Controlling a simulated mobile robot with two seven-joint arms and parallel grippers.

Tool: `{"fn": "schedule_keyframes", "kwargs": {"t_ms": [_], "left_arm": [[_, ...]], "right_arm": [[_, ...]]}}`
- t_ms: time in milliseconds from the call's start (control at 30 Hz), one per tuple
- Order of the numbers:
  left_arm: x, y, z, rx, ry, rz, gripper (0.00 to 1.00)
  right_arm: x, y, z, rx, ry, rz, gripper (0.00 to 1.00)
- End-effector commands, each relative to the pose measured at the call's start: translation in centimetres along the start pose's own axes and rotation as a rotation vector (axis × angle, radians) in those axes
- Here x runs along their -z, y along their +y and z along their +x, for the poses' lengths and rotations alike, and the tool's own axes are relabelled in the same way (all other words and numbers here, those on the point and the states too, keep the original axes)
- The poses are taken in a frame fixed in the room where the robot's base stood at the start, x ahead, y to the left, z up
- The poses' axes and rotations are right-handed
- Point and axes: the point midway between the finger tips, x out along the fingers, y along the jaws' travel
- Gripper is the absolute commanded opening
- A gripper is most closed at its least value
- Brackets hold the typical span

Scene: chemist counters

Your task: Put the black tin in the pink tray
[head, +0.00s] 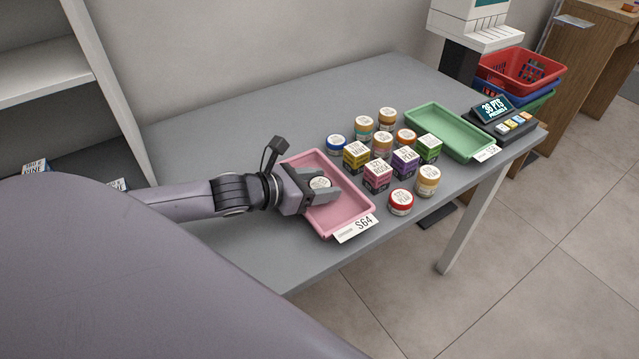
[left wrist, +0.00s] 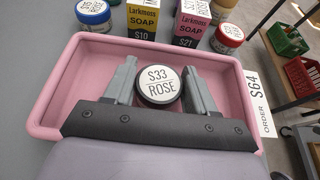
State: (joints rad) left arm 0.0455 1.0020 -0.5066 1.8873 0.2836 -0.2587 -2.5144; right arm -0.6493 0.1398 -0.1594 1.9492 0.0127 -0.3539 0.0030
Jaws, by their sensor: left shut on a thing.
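The black tin (left wrist: 158,87) has a white lid label reading "S33 ROSE". It sits between the two fingers of my left gripper (head: 325,189), which is shut on it. The tin's lid (head: 319,183) also shows in the head view, partly covered by a finger. The pink tray (head: 357,207) stands on the grey table with an "S64" card at its front. The gripper and tin are over the inside of the tray, within its rim. I cannot tell whether the tin touches the tray floor. My right gripper is not in view.
Several tins and soap boxes, such as the yellow box (head: 356,156) and red tin (head: 400,202), stand close right of the pink tray. A green tray (head: 450,133) and a display device (head: 492,110) are farther right. The table (head: 230,130) is clear at the back left.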

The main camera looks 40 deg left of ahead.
Motion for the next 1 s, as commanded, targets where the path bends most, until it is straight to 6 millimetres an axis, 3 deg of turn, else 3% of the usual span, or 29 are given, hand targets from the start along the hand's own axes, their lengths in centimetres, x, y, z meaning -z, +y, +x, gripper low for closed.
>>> {"fn": "schedule_keyframes", "kwargs": {"t_ms": [167,200,267,667,1000], "left_arm": [[0.2,0.0,0.1,0.0,0.0,-0.001,0.25],[0.2,0.0,0.1,0.0,0.001,-0.001,0.62],[0.2,0.0,0.1,0.0,0.001,-0.001,0.81],[0.0,0.0,-0.2,0.0,0.001,0.0,0.82],[0.1,-0.1,-3.4,0.002,0.005,0.0,0.82]], "right_arm": [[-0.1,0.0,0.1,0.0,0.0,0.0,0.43],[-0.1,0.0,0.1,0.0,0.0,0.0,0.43],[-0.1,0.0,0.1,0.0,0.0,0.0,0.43],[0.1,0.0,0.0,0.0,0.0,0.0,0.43],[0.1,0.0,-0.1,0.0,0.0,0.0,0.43]]}}
